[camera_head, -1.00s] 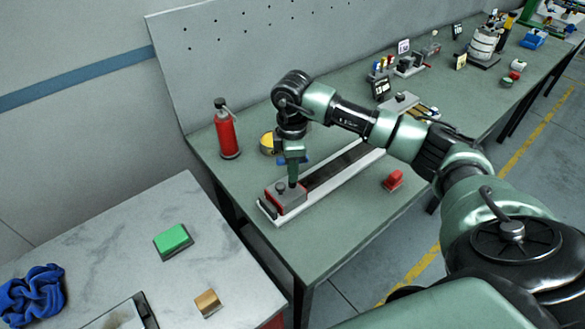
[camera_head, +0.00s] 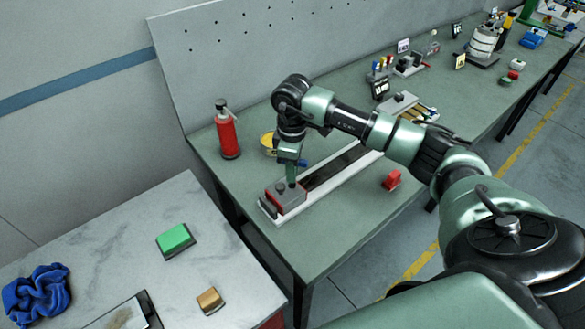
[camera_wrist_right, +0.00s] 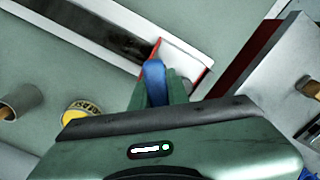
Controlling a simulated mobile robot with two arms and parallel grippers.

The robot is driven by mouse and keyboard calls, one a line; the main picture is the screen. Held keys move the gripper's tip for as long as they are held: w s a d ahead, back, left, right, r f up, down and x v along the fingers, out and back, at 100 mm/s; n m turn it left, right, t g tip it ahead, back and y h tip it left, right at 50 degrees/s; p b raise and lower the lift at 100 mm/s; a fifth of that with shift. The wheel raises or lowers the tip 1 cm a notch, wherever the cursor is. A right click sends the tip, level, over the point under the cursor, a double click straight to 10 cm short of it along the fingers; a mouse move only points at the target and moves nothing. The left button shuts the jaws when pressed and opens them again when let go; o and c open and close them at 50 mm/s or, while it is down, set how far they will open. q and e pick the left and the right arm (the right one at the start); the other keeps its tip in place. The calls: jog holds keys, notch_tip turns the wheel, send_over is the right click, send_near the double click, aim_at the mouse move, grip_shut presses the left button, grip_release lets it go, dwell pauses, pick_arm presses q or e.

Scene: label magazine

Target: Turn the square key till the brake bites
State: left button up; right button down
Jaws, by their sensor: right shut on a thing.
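My right gripper (camera_head: 291,181) points down over the grey and red block (camera_head: 290,201) at the near end of a long rail. In the right wrist view, its fingers (camera_wrist_right: 160,88) are shut on a blue piece (camera_wrist_right: 154,75), which looks like the handle of the square key. The key's lower end and its seat are hidden. A dark knob (camera_head: 280,187) stands on the block beside the fingers. In the right wrist view the block's red and white edge (camera_wrist_right: 193,63) shows just beyond the fingers. My left gripper is not in view.
A marble-topped table (camera_head: 110,235) with a green pad (camera_head: 174,239) is at the left front.

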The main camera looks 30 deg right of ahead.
jog(key=shift+s+f+m, duration=0.1)
jog(key=shift+m, duration=0.3)
jog(key=shift+a+m+p, duration=0.1)
jog(key=shift+m+p, duration=0.3)
jog(key=shift+p, duration=0.6)
jog(key=shift+f, duration=0.1)
